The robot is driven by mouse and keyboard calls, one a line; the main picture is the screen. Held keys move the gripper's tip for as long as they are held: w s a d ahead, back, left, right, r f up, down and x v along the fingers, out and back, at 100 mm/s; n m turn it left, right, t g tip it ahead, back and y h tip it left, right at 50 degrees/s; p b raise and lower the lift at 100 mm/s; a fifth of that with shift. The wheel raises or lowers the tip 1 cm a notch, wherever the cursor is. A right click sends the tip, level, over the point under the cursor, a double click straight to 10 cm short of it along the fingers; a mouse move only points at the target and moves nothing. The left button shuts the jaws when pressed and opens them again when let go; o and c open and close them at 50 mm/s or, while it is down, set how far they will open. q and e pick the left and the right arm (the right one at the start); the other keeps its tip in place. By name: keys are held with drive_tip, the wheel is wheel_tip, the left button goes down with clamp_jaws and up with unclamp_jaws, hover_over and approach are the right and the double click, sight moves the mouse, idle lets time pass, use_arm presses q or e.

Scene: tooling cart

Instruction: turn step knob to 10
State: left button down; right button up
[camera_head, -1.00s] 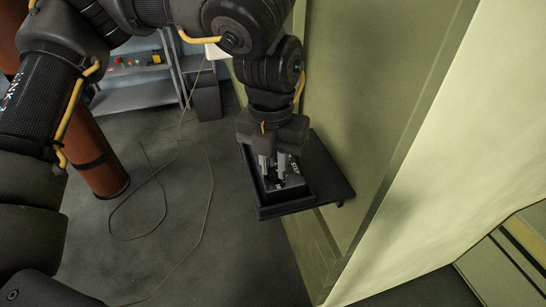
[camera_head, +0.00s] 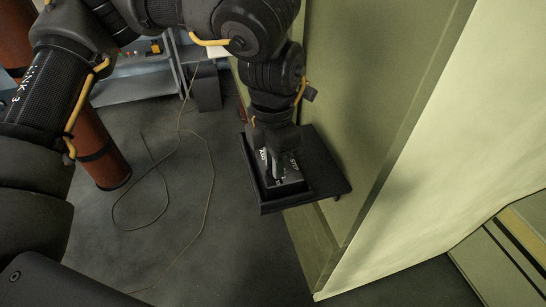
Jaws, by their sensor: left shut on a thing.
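A small dark box with white lettering (camera_head: 291,178) sits in a black tray-like shelf (camera_head: 325,178) fixed to the side of the green cabinet. My left gripper (camera_head: 272,172) points down over the box, with its fingers at the box's top. It is shut on what I take to be the step knob, which the fingers mostly hide. The knob's pointer and scale are too small and covered to read. My right gripper is not in view.
The green cabinet wall (camera_head: 375,80) stands close on the right of the gripper. A thin cable (camera_head: 212,185) lies on the open grey floor. A rusty-brown cylinder (camera_head: 103,165) and a grey shelf unit (camera_head: 135,85) stand at left and back.

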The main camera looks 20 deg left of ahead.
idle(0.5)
use_arm(q)
drive_tip(key=c, duration=1.3)
unclamp_jaws()
wheel_tip(320, 180, up, 11)
drive_tip(key=shift+a+b, duration=0.15)
drive_tip(key=shift+b, duration=0.2)
drive_tip(key=shift+w+f, duration=0.1)
drive_tip(key=shift+f, duration=0.05)
